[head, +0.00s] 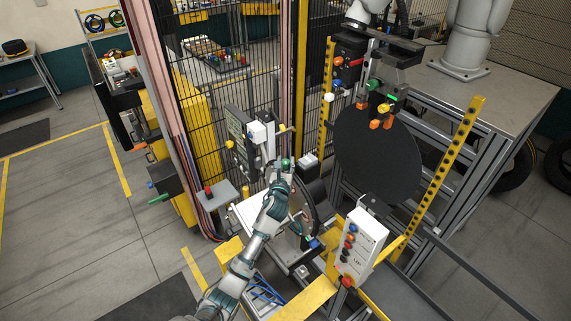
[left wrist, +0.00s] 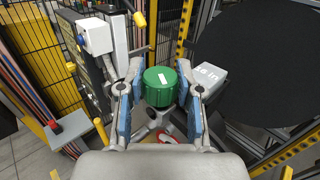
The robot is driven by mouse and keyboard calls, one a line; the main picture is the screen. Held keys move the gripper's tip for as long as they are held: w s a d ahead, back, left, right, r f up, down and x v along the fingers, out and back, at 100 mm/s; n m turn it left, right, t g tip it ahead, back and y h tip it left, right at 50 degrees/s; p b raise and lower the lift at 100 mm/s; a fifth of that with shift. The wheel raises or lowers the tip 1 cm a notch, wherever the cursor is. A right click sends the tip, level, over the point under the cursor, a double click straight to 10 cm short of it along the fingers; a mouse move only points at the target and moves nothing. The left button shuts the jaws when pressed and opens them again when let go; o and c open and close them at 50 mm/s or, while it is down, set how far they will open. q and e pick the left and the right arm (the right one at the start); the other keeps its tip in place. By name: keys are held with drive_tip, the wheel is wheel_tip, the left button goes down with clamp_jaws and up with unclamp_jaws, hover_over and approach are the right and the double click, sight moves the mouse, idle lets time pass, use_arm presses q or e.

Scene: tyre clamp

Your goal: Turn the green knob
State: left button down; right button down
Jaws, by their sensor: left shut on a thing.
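The green knob (left wrist: 160,86) is a round green cap with a white mark on top. In the left wrist view it sits between the two fingers of my left gripper (left wrist: 158,92), which are shut on its sides. In the head view the knob (head: 285,165) shows small at the tip of my left gripper (head: 283,172), in the middle of the machine. The knob's lower part and mount are mostly hidden by the gripper. My right gripper is not seen in either view.
A large black disc (head: 375,155) stands to the right. A white button panel (head: 358,245) and yellow frame bars lie near the arm. Wire fencing (head: 215,90) is behind.

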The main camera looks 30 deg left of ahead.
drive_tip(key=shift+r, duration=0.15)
